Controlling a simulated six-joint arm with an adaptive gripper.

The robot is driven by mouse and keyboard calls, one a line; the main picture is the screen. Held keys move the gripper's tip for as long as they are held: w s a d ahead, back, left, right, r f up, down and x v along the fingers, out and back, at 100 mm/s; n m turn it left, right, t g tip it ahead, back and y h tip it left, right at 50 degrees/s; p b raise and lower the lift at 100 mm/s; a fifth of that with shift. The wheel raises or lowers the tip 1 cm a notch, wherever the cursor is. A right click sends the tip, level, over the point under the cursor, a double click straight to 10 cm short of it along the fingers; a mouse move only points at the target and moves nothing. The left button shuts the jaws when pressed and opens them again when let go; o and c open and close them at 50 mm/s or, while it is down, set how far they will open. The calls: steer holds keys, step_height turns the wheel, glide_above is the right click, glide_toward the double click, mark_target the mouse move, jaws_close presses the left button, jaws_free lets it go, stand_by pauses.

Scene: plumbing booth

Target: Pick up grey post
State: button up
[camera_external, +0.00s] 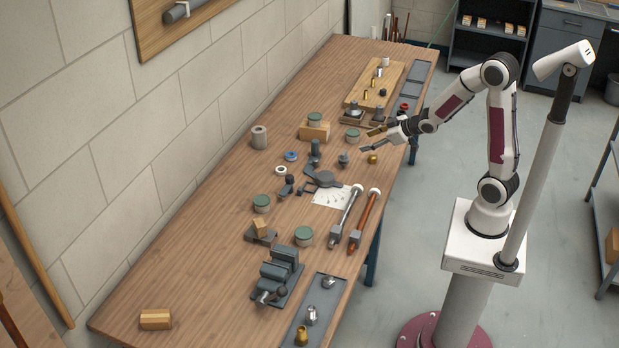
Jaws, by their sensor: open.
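My gripper (368,140) is open above the right side of the bench, with its fingers pointing left and nothing between them. A dark grey upright post (315,149) stands on the bench to the left of my gripper, clear of the fingers. Another short grey upright piece (343,160) stands closer, just left of and below the fingertips in the picture. I cannot tell for certain which of these is the grey post. Neither piece visibly touches my gripper.
A green-lidded tin (353,135) and a small brass fitting (373,159) are close to my gripper. A wooden board with fittings (391,72) lies at the back. The bench's left side is mostly clear.

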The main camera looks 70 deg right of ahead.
steer(key=t+y, duration=0.1)
steer(key=t, duration=0.1)
glide_toward(346, 156)
steer(key=w, duration=0.2)
steer(key=shift+w+d+f+t+y, duration=0.15)
steer(key=shift+d+f+t+y, duration=0.15)
steer(key=shift+f, duration=0.2)
steer(key=shift+w+d+f+t+y, duration=0.2)
steer(key=shift+f+y, duration=0.1)
steer(key=shift+f, duration=0.2)
steer(key=shift+x, duration=1.25)
steer(key=shift+w+f, duration=0.1)
steer(key=shift+x, duration=2.45)
steer(key=shift+a, duration=0.1)
